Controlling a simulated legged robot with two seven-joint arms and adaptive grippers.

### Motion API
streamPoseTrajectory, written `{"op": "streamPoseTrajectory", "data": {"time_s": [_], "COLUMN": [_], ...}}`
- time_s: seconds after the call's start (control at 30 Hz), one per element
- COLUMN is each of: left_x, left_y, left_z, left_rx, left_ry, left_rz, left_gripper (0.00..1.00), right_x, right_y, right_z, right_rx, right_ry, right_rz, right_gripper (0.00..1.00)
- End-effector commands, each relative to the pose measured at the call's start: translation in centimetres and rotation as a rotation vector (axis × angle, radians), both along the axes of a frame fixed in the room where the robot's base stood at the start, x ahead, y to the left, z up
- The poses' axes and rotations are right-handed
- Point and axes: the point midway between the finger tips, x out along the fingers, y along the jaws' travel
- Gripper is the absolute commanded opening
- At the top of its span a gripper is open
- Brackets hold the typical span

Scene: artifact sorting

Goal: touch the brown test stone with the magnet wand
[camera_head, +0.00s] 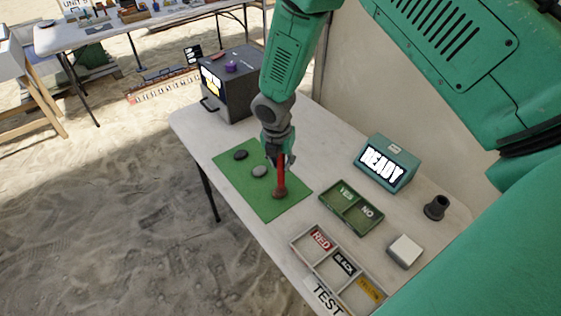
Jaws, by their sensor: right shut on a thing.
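My right gripper (277,154) reaches down over the green mat (248,201) and is shut on the red magnet wand (281,175). The wand points down, close to upright. Its lower end is at the brown test stone (278,194) near the right side of the mat. The tip appears to meet the stone, but I cannot tell for certain whether they touch. A black stone (240,154) and a grey stone (260,171) lie on the mat to the left. My left gripper is not in view.
A dark box (229,86) with a screen stands at the table's far end. A READY display (386,163), a YES/NO tray (350,208), a three-part sorting tray (296,240), a white block (404,250) and a dark cup (437,207) stand to the right.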

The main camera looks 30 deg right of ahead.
Motion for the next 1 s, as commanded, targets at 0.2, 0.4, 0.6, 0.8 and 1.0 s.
{"op": "streamPoseTrajectory", "data": {"time_s": [0.2, 0.4, 0.6, 0.8, 1.0], "left_x": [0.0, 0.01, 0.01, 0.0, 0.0], "left_y": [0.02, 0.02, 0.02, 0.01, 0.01], "left_z": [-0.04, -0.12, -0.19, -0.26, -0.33], "left_rx": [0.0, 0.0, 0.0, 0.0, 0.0], "left_ry": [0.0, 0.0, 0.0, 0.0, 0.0], "left_rz": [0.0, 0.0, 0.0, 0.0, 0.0], "left_gripper": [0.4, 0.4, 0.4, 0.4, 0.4], "right_x": [0.01, 0.01, 0.0, 0.0, 0.01], "right_y": [0.13, -0.02, -0.08, -0.01, 0.06], "right_z": [-0.04, -0.27, -0.45, -0.59, -0.72], "right_rx": [-0.001, 0.001, 0.001, 0.001, 0.0], "right_ry": [0.0, 0.0, 0.0, -0.001, 0.0], "right_rz": [0.001, 0.001, 0.0, 0.001, 0.001], "right_gripper": [0.0, 0.0, 0.0, 0.0, 0.0]}}
